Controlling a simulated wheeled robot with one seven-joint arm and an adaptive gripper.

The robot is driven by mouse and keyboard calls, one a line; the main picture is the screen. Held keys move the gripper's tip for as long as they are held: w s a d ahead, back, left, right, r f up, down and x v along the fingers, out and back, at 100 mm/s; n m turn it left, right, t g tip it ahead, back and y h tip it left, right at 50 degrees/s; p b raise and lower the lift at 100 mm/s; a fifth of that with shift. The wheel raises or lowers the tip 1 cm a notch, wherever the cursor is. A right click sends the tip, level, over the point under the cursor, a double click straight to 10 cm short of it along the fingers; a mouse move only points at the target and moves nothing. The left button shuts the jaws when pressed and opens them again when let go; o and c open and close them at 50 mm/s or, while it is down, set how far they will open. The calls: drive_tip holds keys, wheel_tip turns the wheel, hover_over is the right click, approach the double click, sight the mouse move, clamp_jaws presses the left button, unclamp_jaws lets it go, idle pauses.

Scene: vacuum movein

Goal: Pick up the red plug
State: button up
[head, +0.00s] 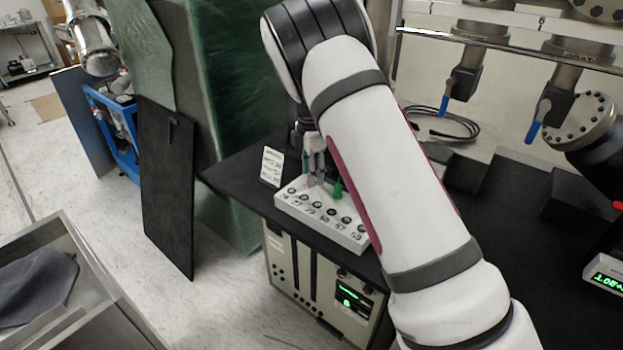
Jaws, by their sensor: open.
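A white block (350,236) with rows of numbered round holes sits on the black tabletop. A green plug (338,190) stands upright in its back part. My gripper (316,180) points down over the back left of the block, just left of the green plug. Its grey fingers are open. I cannot make out a red plug for certain near the fingers; the fingers and my white arm hide part of the block. I cannot tell whether the fingers touch anything.
A small white printed card (272,167) stands left of the block. An instrument with a green display (352,302) is below the tabletop. Blue-handled valves (540,118) and a coiled black cable (440,124) are behind. A small red part (618,206) shows at the right edge.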

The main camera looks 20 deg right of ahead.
drive_tip(key=shift+f, duration=0.45)
clamp_jaws()
drive_tip(key=shift+r, duration=0.1)
